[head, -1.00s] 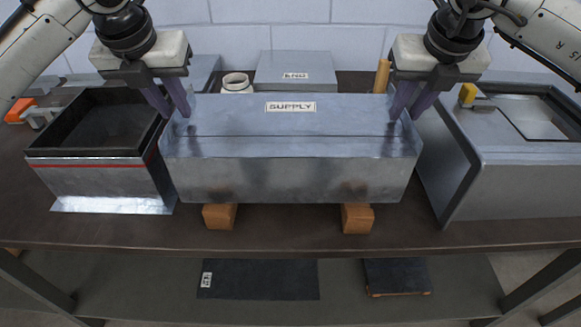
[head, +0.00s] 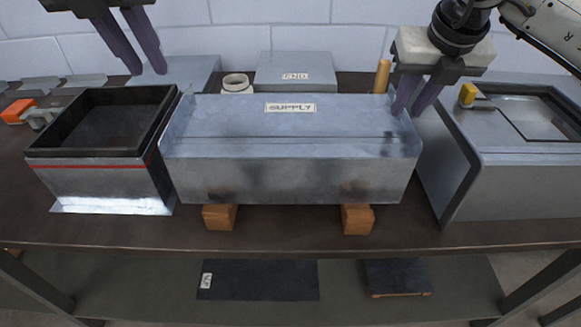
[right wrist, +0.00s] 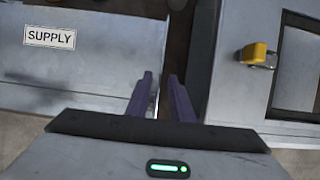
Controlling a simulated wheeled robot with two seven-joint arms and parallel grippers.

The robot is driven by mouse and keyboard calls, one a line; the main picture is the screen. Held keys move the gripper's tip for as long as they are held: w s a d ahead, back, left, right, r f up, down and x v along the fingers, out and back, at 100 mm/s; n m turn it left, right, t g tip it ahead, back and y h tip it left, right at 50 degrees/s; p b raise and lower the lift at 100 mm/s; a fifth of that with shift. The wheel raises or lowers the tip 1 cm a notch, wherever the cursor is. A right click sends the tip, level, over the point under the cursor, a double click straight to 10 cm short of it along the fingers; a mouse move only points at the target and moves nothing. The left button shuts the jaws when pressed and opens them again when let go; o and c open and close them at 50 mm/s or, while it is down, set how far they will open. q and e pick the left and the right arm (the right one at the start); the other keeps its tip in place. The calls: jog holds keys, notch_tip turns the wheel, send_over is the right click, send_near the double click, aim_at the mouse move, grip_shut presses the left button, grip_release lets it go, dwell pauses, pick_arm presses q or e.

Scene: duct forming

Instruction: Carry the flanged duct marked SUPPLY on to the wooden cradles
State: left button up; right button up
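The flanged duct (head: 290,175) is a long grey metal box with a white SUPPLY label. It rests on the two wooden cradles (head: 219,217) (head: 357,219), whose front ends show beneath it; the rest of them is hidden. The duct also shows in the right wrist view (right wrist: 90,75). My right gripper (head: 414,108) is at the duct's right end flange. In the right wrist view its fingers (right wrist: 160,76) stand apart, with the duct's edge between them and a gap visible.
A black-rimmed metal box (head: 105,180) stands close at left. A grey machine (head: 520,185) with a yellow knob (head: 467,94) stands close at right. Behind are a box labelled END (head: 295,70), a tape roll (head: 237,83) and a wooden handle (head: 382,75). The bench front (head: 290,235) is clear.

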jog(key=v, duration=1)
jog(key=shift+r, duration=0.25)
jog(key=shift+s, duration=0.15)
